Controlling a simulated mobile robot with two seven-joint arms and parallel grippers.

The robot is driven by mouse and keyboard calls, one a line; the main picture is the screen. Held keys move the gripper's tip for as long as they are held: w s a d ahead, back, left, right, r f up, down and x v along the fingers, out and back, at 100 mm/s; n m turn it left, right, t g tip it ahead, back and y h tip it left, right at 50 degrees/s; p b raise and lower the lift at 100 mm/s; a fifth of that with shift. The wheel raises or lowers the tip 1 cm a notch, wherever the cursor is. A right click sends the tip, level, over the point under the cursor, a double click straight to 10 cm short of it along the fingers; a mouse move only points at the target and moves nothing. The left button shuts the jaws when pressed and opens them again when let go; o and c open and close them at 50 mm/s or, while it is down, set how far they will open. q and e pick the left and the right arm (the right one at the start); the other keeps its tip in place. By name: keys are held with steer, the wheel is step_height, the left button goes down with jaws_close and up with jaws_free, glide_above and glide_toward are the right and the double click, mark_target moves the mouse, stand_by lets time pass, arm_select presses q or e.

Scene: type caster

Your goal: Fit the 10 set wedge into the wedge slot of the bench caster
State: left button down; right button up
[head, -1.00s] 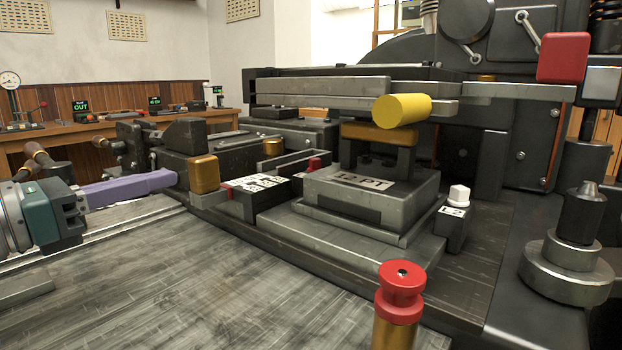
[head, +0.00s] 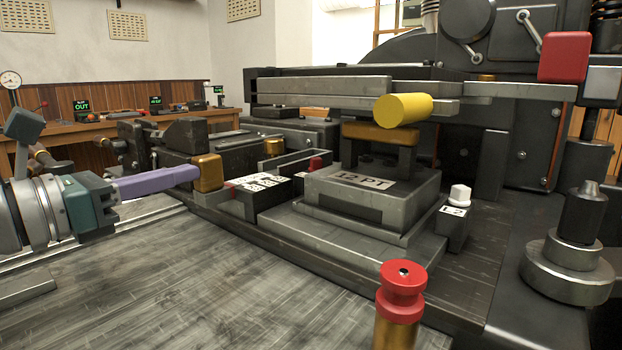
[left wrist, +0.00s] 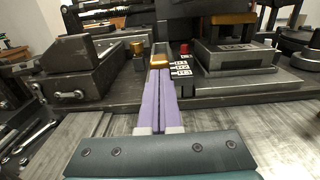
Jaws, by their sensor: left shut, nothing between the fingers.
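My left gripper (head: 197,173) is shut and empty, its purple fingers together. Their tips meet the near side of a brass block (head: 209,172) at the left end of the caster's slide; the left wrist view shows the block (left wrist: 160,61) straight ahead of the tips. A dark wedge-like block with a white knob (head: 455,220), its label reading like 12, stands right of the mould block (head: 372,200) marked 12 PT. A dark block with white labels (head: 262,190) sits between the brass block and the mould. I cannot make out a wedge marked 10. My right gripper is out of view.
A yellow cylinder handle (head: 402,110) hangs above the mould. A red-topped brass post (head: 401,290) stands in front. A stepped grey weight (head: 568,260) is at right. The wooden bench top (head: 200,275) in front is clear. A back bench (head: 60,140) holds small screens.

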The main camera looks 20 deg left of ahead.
mark_target(219, 165)
arm_select(q)
steer(key=shift+w+d, duration=0.1)
steer(key=shift+w, duration=0.05)
steer(key=shift+b+x, duration=0.7)
steer(key=shift+x, duration=2.4)
steer(key=shift+v, duration=2)
